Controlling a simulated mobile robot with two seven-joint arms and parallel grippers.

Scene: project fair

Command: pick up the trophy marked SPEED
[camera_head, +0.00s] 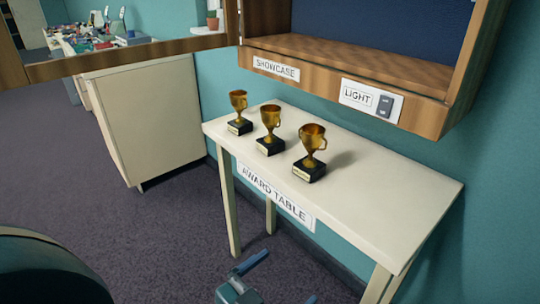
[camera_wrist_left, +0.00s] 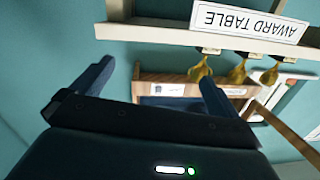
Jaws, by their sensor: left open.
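Three gold cup trophies on black bases stand upright in a row on the white award table (camera_head: 385,205): a left one (camera_head: 238,101), a middle one (camera_head: 270,118) and a right one (camera_head: 312,140). Each base has a small plate, too small to read, so I cannot tell which is marked SPEED. My left gripper (camera_head: 281,280) is open and empty, low in front of the table and apart from the trophies. In the left wrist view, its fingers (camera_wrist_left: 152,88) are spread, and the trophies appear upside down beyond them. My right gripper is not in view.
A wooden showcase (camera_head: 350,62) with a light switch (camera_head: 385,105) hangs on the wall above the table. A cream cabinet (camera_head: 150,120) stands left of the table. A cluttered table lies far back left. The carpet (camera_head: 150,240) in front is clear.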

